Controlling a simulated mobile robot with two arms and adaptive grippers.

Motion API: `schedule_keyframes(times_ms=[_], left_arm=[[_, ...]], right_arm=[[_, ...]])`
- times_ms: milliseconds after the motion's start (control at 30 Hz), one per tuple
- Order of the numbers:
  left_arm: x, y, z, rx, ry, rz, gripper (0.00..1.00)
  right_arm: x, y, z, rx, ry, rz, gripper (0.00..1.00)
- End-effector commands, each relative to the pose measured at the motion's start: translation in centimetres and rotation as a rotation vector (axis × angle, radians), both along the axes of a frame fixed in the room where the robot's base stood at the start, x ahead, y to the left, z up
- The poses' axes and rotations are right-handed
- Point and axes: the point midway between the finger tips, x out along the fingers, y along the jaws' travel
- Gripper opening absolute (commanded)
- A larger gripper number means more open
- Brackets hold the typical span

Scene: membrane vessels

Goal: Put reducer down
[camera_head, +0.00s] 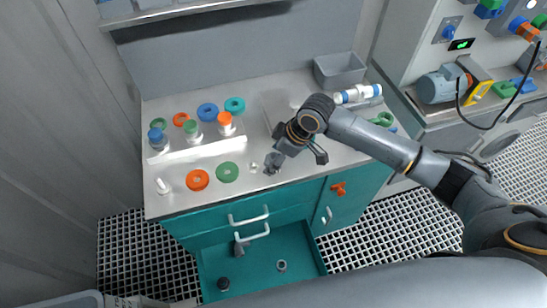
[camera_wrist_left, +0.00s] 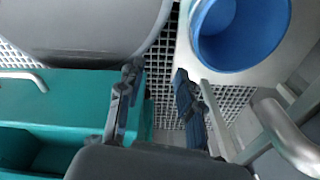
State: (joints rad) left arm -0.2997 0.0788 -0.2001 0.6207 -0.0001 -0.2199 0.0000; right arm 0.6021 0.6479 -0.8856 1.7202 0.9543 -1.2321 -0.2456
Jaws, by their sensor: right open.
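A small pale metallic piece (camera_head: 254,165) lies on the grey worktop (camera_head: 295,172), just left of my right gripper's fingertips. It may be the reducer, but it is too small to tell. My right gripper (camera_head: 271,166) is open and low over the worktop's front part, pointing down and left. The fingers hide what is directly beneath them. My left gripper (camera_wrist_left: 157,88) shows in the left wrist view, with its fingers apart and nothing between them. It is near teal drawer fronts, and I cannot make it out in the head view.
Orange (camera_head: 198,180) and green (camera_head: 227,172) rings lie left of the right gripper. A grey bin (camera_head: 340,70) is at the back right. An open teal drawer (camera_head: 255,270) juts out below. A blue round container (camera_wrist_left: 240,30) is near the left gripper.

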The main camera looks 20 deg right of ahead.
Motion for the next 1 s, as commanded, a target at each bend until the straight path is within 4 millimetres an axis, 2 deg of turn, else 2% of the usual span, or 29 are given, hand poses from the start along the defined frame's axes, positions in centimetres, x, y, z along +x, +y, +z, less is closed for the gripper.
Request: schedule_keyframes(times_ms=[300,500,700,1000], left_arm=[[0.0,0.1,-0.9,0.001,0.001,0.000,0.36],[-0.1,0.1,-1.2,0.001,0.001,0.000,0.36],[-0.1,0.1,-1.2,0.001,0.001,0.000,0.36],[-0.1,0.1,-1.2,0.001,0.002,0.000,0.36]], right_arm=[[-1.4,-2.4,6.1,-0.002,-0.005,0.000,0.71],[-2.1,-3.5,9.0,-0.001,-0.003,0.001,0.71],[-2.4,-3.8,10.1,0.000,-0.001,0.000,0.71],[-2.4,-3.8,10.1,0.000,0.000,0.001,0.71]])
